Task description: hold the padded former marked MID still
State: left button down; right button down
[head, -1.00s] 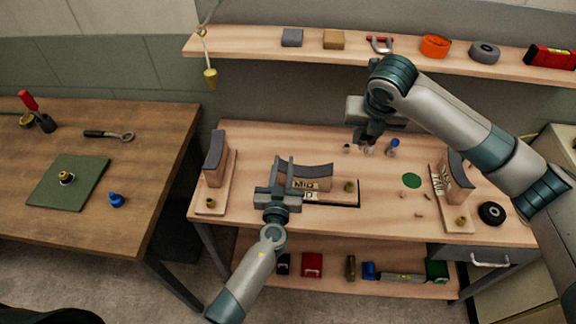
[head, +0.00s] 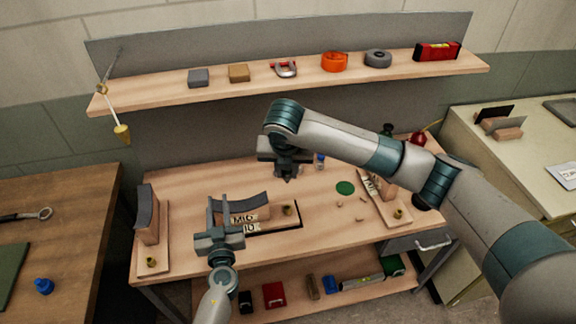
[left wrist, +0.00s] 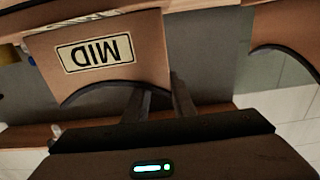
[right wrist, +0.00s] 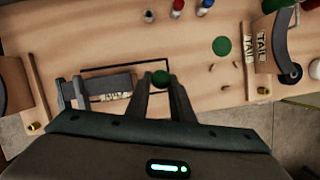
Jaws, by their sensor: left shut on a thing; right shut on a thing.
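The padded former marked MID (head: 250,204) stands on its board on the workbench, its dark curved pad on top. Its MID label (left wrist: 97,54) reads upside down in the left wrist view. My left gripper (head: 220,211) is shut on the former at its left end. The fingertips are partly hidden behind the former's edge in the left wrist view. My right gripper (head: 287,177) is above the bench, behind and right of the former. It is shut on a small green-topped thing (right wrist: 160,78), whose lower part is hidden.
Another padded former (head: 147,215) stands at the bench's left end. The TAIL former (right wrist: 265,48) is at the right, partly behind my right arm in the head view. A green disc (head: 345,188) and small loose bits lie between. A shelf (head: 300,80) runs behind.

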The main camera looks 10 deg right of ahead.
notch_tip(320, 180, down, 6)
jog(key=m+h, duration=0.1)
jog(key=m, duration=0.2)
jog(key=shift+a+r+m, duration=0.1)
jog(key=shift+r+m, duration=0.05)
jog(key=shift+m, duration=0.25)
jog(key=shift+f, duration=2.5)
jog(key=c, duration=2.2)
grip_release()
grip_shut()
